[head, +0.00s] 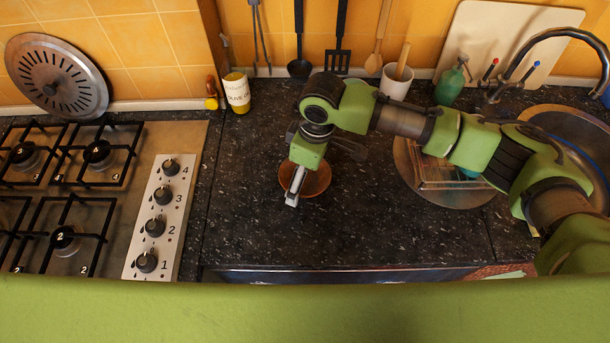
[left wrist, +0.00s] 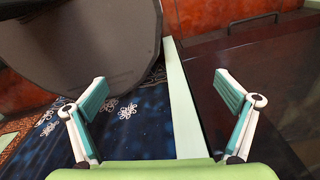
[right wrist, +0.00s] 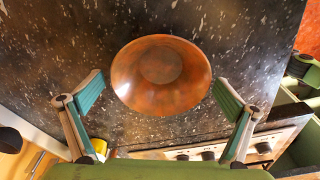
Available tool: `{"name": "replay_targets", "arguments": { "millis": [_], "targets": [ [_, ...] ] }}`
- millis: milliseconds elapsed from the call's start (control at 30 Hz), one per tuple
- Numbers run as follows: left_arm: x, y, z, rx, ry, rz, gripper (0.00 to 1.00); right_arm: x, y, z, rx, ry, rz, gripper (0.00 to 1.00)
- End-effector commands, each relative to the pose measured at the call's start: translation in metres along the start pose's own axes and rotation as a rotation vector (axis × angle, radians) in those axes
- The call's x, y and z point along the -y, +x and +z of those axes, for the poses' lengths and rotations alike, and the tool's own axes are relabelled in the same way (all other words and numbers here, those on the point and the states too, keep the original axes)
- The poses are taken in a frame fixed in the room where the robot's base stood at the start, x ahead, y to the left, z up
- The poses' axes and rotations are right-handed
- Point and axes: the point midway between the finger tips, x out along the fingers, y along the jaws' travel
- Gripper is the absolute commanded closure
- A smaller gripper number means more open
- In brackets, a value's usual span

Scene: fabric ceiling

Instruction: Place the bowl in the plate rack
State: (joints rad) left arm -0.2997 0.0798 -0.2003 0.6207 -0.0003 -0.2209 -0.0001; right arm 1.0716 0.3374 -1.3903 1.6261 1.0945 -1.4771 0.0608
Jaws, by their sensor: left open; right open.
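The brown bowl (head: 318,182) sits on the dark speckled counter, partly hidden under my right gripper (head: 292,190) in the head view. In the right wrist view the bowl (right wrist: 160,75) lies upright between and ahead of the open fingers of my right gripper (right wrist: 159,85), which hold nothing. A wire rack (head: 440,183), apparently the plate rack, stands on the round metal surface at the right, partly hidden by my right arm. My left gripper (left wrist: 161,80) is open and empty in the left wrist view; it is outside the head view.
The gas stove (head: 190,145) is at the left. A labelled jar (head: 236,92), a white utensil cup (head: 397,82) and a green bottle (head: 450,86) stand along the back wall. The faucet (head: 515,60) is at the back right. The counter in front of the bowl is clear.

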Motion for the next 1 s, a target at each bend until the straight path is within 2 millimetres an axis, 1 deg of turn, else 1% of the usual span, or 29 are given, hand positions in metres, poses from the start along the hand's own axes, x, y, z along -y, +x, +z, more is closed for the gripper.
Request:
{"name": "replay_targets", "arguments": {
  "millis": [167,200,267,300,367,767,867,1000],
  "targets": [
    [0.000,0.000,0.000,0.000,0.000,0.000,0.02,0.000,0.001,0.000,0.000,-0.001,0.000,0.00],
    [0.000,0.000,0.000,-0.001,0.000,0.000,0.02,0.000,0.001,0.000,0.000,-0.001,0.000,0.03],
    [0.000,0.000,0.000,-0.001,0.000,0.000,0.02,0.000,0.001,0.000,0.000,0.000,0.000,0.19],
    [0.000,0.000,0.000,-0.001,0.000,0.000,0.02,0.000,0.001,0.000,0.000,0.000,0.000,0.29],
    [0.000,0.000,0.000,-0.001,0.000,0.000,0.02,0.000,0.001,0.000,0.000,0.000,0.000,0.44],
    [0.000,0.001,0.000,-0.001,-0.001,0.000,0.02,0.000,0.000,0.000,-0.001,0.000,0.000,0.45],
    [0.000,0.005,0.000,-0.001,-0.001,0.000,0.02,-0.001,-0.004,-0.001,-0.002,0.000,0.001,0.45],
    [-0.001,0.014,0.001,-0.001,-0.001,0.000,0.02,-0.001,-0.018,-0.004,-0.005,-0.001,0.001,0.45]
  ]
}}
